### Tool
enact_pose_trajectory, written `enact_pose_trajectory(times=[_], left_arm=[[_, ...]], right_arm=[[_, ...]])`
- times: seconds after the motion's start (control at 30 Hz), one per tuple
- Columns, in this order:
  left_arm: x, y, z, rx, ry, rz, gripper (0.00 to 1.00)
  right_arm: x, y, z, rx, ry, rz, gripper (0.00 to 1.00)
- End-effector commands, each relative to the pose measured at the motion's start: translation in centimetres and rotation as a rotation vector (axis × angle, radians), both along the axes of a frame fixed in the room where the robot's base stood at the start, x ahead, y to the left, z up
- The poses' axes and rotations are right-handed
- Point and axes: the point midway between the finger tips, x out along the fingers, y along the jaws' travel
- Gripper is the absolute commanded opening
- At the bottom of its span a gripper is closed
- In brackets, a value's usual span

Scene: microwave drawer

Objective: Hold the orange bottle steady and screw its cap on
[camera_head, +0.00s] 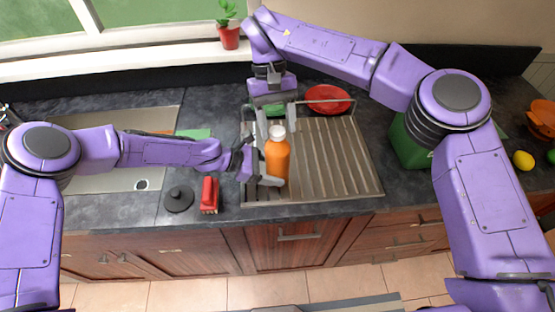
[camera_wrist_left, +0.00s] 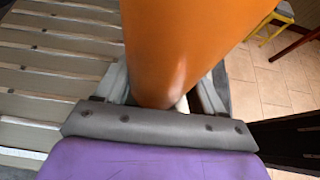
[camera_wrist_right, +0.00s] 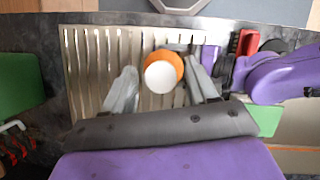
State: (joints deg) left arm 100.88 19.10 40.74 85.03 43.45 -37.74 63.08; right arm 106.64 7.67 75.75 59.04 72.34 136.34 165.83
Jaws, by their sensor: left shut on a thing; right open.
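The orange bottle (camera_head: 277,160) stands upright on the ribbed drying rack, with a white cap (camera_head: 277,132) on its top. My left gripper (camera_head: 262,178) is shut on the bottle's lower part from the left; the bottle fills much of the left wrist view (camera_wrist_left: 190,45). My right gripper (camera_head: 277,108) is open above and behind the bottle. In the right wrist view the white cap (camera_wrist_right: 160,77) and orange shoulder show ahead, between the open fingers (camera_wrist_right: 162,92) and apart from them. Whether the cap is threaded tight cannot be seen.
The drying rack (camera_head: 335,160) has a red bowl (camera_head: 328,97) at its back. A red brush (camera_head: 209,194) and a black round lid (camera_head: 179,198) lie left of it. A green container (camera_head: 408,146) stands to the right. A potted plant (camera_head: 229,37) sits on the sill.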

Motion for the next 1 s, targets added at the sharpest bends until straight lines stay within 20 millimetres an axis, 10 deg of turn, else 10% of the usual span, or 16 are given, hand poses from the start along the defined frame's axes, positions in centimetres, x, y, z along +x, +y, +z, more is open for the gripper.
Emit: enact_pose_trajectory(times=[0.87,0.9,1.0], left_arm=[[0.0,0.0,0.0,0.0,0.0,0.0,0.14],[0.0,0.0,0.0,0.0,0.0,0.0,0.76],[0.0,0.0,0.0,0.0,0.0,0.0,0.99]], right_arm=[[0.0,0.0,4.6,0.0,0.0,0.001,0.58],[0.0,0.0,4.6,0.0,0.0,0.001,0.58],[0.0,0.0,4.5,0.0,0.0,0.001,0.58]])
